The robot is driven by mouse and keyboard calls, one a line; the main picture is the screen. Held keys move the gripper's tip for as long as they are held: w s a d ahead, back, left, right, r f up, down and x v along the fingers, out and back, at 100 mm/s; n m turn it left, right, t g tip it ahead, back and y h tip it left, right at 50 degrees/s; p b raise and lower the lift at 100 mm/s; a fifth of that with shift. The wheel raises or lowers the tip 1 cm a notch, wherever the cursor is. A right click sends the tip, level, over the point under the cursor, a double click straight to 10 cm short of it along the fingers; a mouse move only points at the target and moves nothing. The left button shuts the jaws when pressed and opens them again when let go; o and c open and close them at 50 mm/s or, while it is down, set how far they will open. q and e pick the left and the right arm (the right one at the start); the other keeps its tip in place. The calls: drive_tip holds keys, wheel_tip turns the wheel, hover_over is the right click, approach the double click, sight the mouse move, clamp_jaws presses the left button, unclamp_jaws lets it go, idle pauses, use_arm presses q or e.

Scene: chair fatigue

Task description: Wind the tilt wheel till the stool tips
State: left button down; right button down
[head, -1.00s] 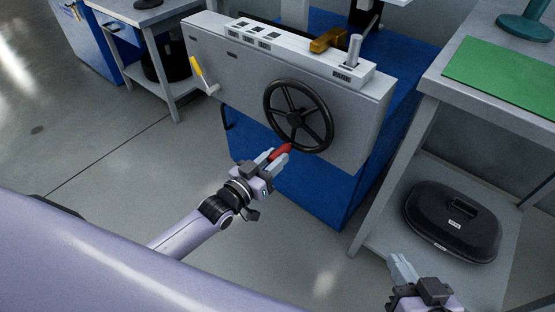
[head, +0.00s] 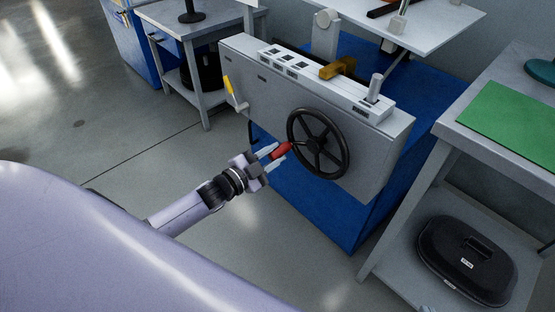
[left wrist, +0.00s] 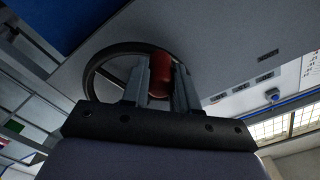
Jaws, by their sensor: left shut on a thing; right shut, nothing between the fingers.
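The black spoked tilt wheel (head: 343,165) stands on the front of a grey machine panel (head: 270,100). It has a red handle (head: 281,151) on its left side. My left gripper (head: 274,153) is shut on this handle, left of the wheel. The left wrist view shows the red handle (left wrist: 161,72) between the two fingers (left wrist: 152,85), with the wheel rim (left wrist: 100,62) behind. A white flat board (head: 420,25) shows at the top above the machine; I cannot tell if it is the stool's seat. My right gripper is not in view.
A yellow-handled lever (head: 229,87) is on the panel's left. A brass-coloured block (head: 338,68) and a grey upright lever (head: 375,87) are on top. A grey bench (head: 440,122) with a green mat (head: 515,110) and a black case (head: 465,258) stands right. Floor at left is clear.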

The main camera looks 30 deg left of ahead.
use_arm(q)
drive_tip(key=r+m, duration=0.1)
drive_tip(key=a+r+m+p, duration=0.1)
drive_tip(key=shift+w+r+m, duration=0.15)
drive_tip(key=shift+r+m, duration=0.05)
drive_tip(key=shift+m, duration=0.2)
wheel_tip(320, 180, up, 3)
drive_tip(key=m+p, duration=0.1)
drive_tip(key=m, duration=0.1)
drive_tip(key=m+p, duration=0.1)
drive_tip(key=m, duration=0.1)
drive_tip(key=shift+a+r+m, duration=0.15)
drive_tip(key=shift+r+m, duration=0.05)
drive_tip(key=shift+m, duration=0.1)
drive_tip(key=shift+r+m, duration=0.2)
drive_tip(key=shift+m, duration=0.2)
use_arm(e)
drive_tip(key=shift+s+d+f+m+g+h, duration=0.25)
drive_tip(key=shift+s+d+f, duration=0.15)
drive_tip(key=shift+d, duration=0.3)
drive_tip(key=shift+s+d+f+m+g+h, duration=0.25)
drive_tip(key=shift+s+d+f, duration=0.1)
drive_tip(key=shift+d, duration=0.3)
drive_tip(key=shift+r, duration=0.1)
use_arm(q)
drive_tip(key=c, duration=0.9)
unclamp_jaws()
use_arm(e)
drive_tip(key=shift+a, duration=0.15)
